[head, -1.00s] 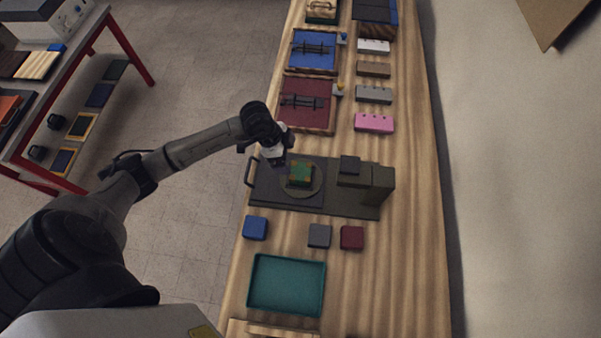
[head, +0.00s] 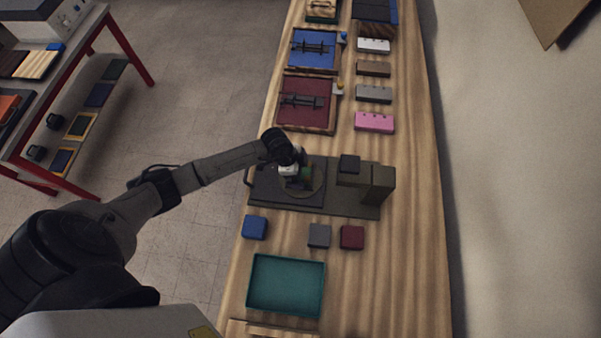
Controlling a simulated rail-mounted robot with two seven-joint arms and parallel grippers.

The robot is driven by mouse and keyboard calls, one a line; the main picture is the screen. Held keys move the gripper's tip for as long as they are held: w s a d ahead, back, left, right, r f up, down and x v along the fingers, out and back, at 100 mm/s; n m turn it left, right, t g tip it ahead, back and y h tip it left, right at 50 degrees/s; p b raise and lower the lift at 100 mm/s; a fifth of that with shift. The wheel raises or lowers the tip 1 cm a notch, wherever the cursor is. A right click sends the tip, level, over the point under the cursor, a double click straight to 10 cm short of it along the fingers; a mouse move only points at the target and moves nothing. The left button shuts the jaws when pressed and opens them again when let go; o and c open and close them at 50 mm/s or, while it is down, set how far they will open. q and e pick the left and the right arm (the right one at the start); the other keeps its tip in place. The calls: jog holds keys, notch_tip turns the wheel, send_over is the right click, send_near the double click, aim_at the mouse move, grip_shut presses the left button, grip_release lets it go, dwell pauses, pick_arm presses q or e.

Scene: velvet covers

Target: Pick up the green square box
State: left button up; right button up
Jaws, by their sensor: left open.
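The green square box (head: 306,172) sits on the round plate (head: 317,186) of a dark machine on the wooden bench. In the head view it is now mostly hidden behind my left gripper, and only a green part shows at the gripper's right. My left gripper (head: 293,183) is over the box's left side, pointing down with its jaws open. I cannot tell whether the fingers are around the box or touching it. My right gripper is not in view.
The machine's raised block (head: 378,182) stands right of the plate. Blue (head: 255,227), grey (head: 319,235) and dark red (head: 352,237) boxes lie in front, with a teal tray (head: 287,284) nearer. A maroon case (head: 306,103) and pink block (head: 374,122) lie behind.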

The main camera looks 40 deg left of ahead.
pick_arm(q)
jog(key=shift+w+d+f, duration=0.1)
jog(key=shift+f, duration=0.3)
jog(key=shift+c, duration=0.4)
jog(key=c, duration=0.9)
jog(key=shift+c, duration=0.2)
